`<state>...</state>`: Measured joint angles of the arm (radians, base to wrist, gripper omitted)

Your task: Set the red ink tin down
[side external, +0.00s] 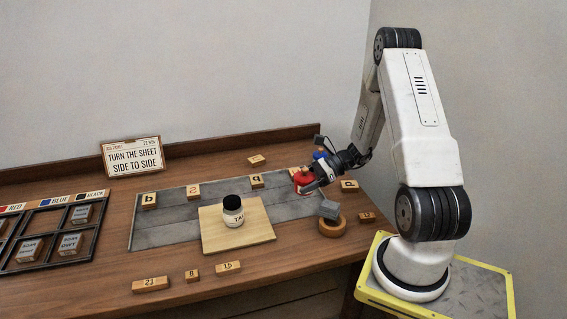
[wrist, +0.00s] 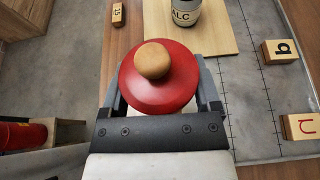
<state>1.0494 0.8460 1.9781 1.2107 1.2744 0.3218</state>
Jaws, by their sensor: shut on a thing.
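The red ink tin (wrist: 172,99) shows in the wrist view as a round red top with a tan knob. My gripper (wrist: 161,98) is shut on it, one finger at each side. In the side view the tin (side external: 303,180) is at the tip of my gripper (side external: 310,180), near the right end of the grey mat. My gripper hides part of the tin there, and I cannot tell whether its base touches anything.
A talc bottle (side external: 233,214) stands on a pale board (side external: 258,233) on the grey mat (side external: 165,232). Lettered blocks (side external: 149,201) are scattered around. A divided tray (side external: 92,240) stands left.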

